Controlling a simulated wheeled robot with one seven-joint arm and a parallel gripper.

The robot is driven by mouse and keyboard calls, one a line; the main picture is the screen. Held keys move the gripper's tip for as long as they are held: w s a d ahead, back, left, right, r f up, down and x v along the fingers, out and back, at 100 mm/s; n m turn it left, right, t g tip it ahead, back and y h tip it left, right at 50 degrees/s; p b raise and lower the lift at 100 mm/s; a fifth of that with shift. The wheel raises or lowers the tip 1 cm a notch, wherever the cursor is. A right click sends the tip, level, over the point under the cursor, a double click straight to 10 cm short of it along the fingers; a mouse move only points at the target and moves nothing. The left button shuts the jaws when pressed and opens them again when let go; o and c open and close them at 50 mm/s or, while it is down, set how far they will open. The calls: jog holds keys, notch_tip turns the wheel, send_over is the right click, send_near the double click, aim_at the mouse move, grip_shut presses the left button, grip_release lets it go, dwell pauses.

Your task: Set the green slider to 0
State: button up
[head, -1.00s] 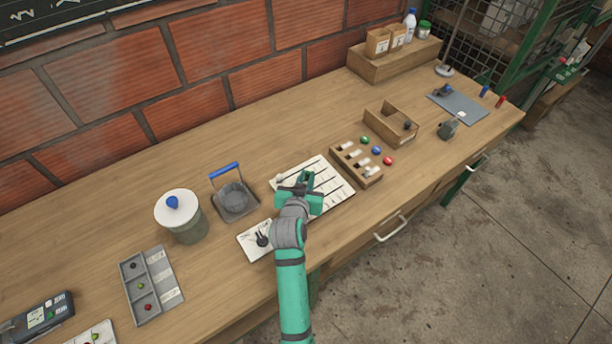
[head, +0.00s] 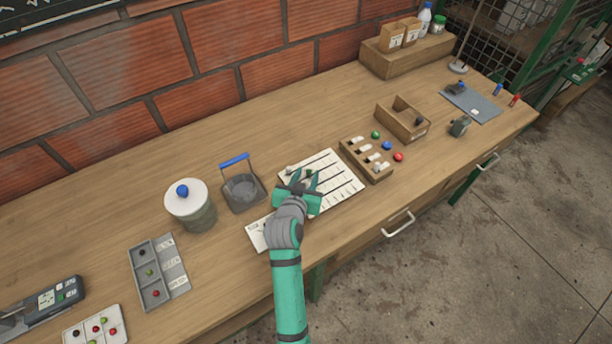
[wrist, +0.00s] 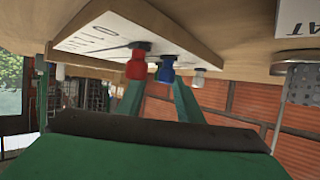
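A white slider panel (head: 342,188) with several dark slots lies on the bench, its left part covered by my gripper. In the wrist view the panel (wrist: 105,32) shows at the top, with a red knob (wrist: 136,66), a blue knob (wrist: 166,70) and a white knob (wrist: 199,78) on it. I cannot make out a green knob apart from my green fingers; it may be hidden. My gripper (head: 305,176) is over the left end of the panel. Its two fingers (wrist: 157,100) are spread apart, with nothing visibly held between them; contact with a knob cannot be told.
A grey basket with a blue handle (head: 243,190) and a lidded jar (head: 190,206) stand to the left. A small white plate (head: 256,236) lies partly under my wrist. Bare bench lies behind the panel.

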jog(key=v, duration=1.1)
jog(key=shift+f, duration=0.1)
